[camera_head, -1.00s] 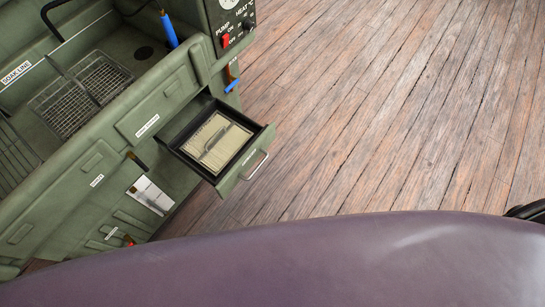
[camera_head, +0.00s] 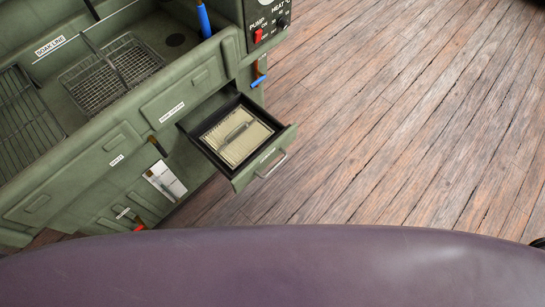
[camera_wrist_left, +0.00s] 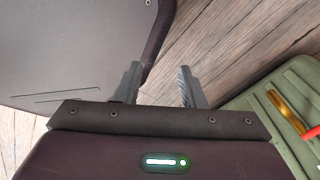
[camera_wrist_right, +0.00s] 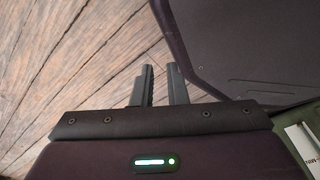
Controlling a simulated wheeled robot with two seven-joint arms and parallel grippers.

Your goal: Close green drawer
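The green drawer (camera_head: 240,177) stands pulled out from the front of a green wash cabinet (camera_head: 150,100) in the head view. It has a silver bar handle (camera_head: 271,166) on its front and holds a pale ribbed filter-like panel (camera_head: 225,148). Neither gripper shows in the head view. My left gripper (camera_wrist_left: 158,82) is open and empty in the left wrist view, over the wood floor. My right gripper (camera_wrist_right: 160,82) is empty in the right wrist view, its fingers a small gap apart. Neither gripper touches the drawer.
Wire baskets (camera_head: 110,70) sit in the cabinet's basin. A red pump switch (camera_head: 258,36) and a blue-handled tool (camera_head: 204,20) are at its right end. My purple body fills the bottom. The wood floor (camera_head: 420,130) right of the drawer is clear.

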